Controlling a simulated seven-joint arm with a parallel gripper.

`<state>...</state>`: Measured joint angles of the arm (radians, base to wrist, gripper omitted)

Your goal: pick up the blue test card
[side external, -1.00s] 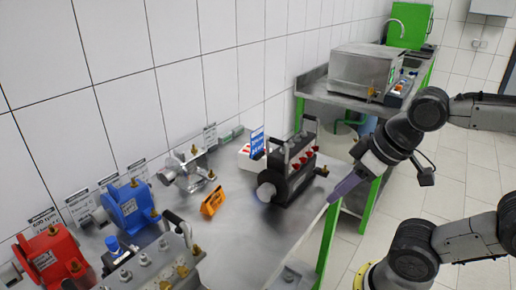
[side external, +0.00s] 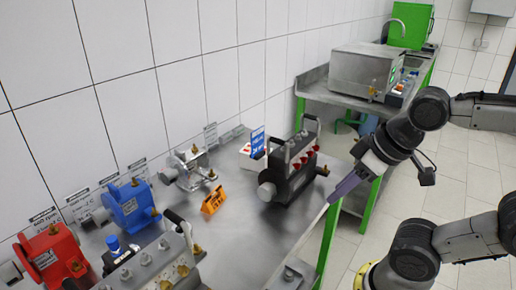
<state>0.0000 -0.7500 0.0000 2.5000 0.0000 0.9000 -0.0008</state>
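A small upright blue card with white print (side external: 257,141) stands towards the back of the steel bench (side external: 236,222), just behind and left of the dark pump block. It is the only blue card I see. My gripper (side external: 332,197) points down and left from the arm, at the bench's right edge. It is in front and to the right of the card, well apart from it. The finger area is thin and small in this view, so I cannot tell whether it is open or shut. I see nothing clearly held in it.
A dark pump block with red parts (side external: 290,178) stands between my gripper and the card. An orange sign (side external: 213,201), a silver pump (side external: 187,170), a blue pump (side external: 131,206) and a red pump (side external: 52,258) are further left. The bench's middle front is clear.

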